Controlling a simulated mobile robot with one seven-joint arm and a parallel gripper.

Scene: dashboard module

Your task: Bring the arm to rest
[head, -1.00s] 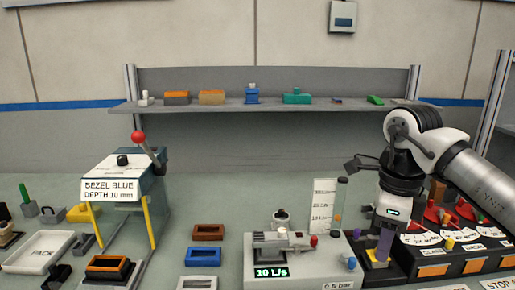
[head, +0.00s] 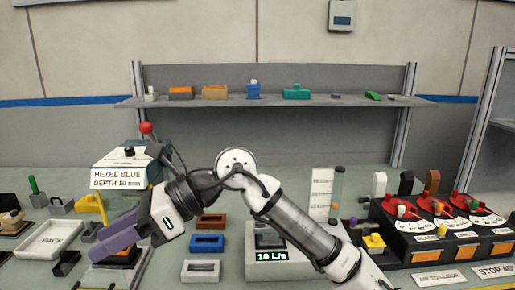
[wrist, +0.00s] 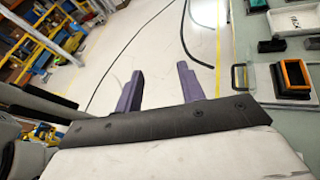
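Bare light floor (wrist: 160,40) lies beyond the fingertips there. My arm reaches across from the lower right and hides part of the 10 L/s unit (head: 271,256) and of the press.
A white PACK tray (head: 50,240) lies at left. An orange-rimmed black frame (wrist: 290,74) sits on the bench at right in the wrist view. Brown, blue and grey frames lie mid-bench. A dial console (head: 440,228) stands at right and a shelf (head: 270,103) behind.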

